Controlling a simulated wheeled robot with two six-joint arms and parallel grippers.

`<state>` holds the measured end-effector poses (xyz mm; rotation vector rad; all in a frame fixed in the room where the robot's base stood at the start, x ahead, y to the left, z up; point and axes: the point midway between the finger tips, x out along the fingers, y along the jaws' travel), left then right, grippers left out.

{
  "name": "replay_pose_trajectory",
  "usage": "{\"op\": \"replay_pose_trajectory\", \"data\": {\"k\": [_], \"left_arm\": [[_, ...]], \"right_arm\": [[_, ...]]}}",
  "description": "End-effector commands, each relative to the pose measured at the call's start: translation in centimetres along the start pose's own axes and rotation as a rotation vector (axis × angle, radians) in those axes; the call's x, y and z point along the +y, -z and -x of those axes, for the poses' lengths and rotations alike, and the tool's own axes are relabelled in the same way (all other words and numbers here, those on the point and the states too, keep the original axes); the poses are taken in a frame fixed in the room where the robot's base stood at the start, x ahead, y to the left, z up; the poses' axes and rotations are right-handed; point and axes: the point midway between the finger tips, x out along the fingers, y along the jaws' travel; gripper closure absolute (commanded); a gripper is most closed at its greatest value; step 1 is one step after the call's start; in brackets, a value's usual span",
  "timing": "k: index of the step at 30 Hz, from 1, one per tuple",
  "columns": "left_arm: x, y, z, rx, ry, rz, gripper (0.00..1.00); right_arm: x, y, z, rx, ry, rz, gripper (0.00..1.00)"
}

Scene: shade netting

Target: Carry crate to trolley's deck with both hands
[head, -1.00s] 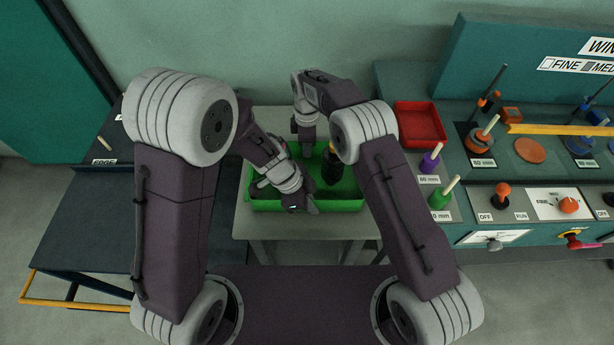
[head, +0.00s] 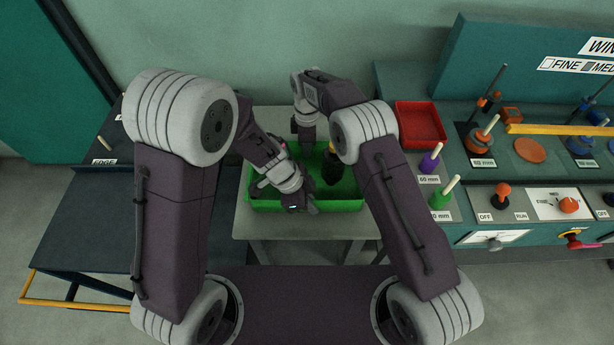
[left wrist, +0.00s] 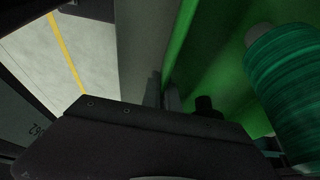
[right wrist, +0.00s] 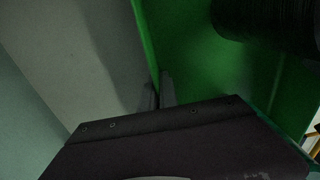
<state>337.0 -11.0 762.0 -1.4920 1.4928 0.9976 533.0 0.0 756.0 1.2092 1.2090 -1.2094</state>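The green crate (head: 340,204) sits on a grey table (head: 243,222). My left gripper (head: 311,208) is at the crate's near wall; in the left wrist view its fingers (left wrist: 163,96) stand close on either side of the green wall. My right gripper (head: 305,147) is at the far side, partly hidden by its own arm; in the right wrist view its fingers (right wrist: 158,92) pinch the wall there. A dark roll (head: 331,165) lies in the crate, and a green roll (left wrist: 290,90) shows in the left wrist view. The trolley's dark deck (head: 80,225) is at left.
The trolley has a yellow handle (head: 75,304) at its near end. A teal bench to the right carries a red tray (head: 420,123), spools and control knobs. A wall stands behind the table. The visible trolley deck is clear.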

Motion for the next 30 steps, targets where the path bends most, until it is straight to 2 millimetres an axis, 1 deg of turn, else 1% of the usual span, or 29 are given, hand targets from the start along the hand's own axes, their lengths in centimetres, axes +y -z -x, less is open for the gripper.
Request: {"op": "replay_pose_trajectory", "data": {"k": [11,14,24,27,30], "left_arm": [[-0.1,0.2,0.3,0.001,0.003,0.000,1.00],[-0.1,0.4,0.9,0.001,0.003,0.000,1.00],[-0.1,1.9,4.7,0.001,0.002,0.000,1.00],[-0.1,2.0,4.9,0.001,0.002,0.000,1.00],[-0.1,2.0,4.7,0.001,0.002,0.000,1.00]], "right_arm": [[0.1,0.0,0.4,0.001,-0.002,0.000,1.00],[0.1,0.0,1.1,0.001,-0.002,0.000,1.00],[0.0,0.0,5.1,0.001,-0.001,0.000,1.00],[0.0,0.0,5.3,0.001,-0.001,0.000,1.00],[0.0,0.0,5.2,0.001,-0.001,0.000,1.00]]}}
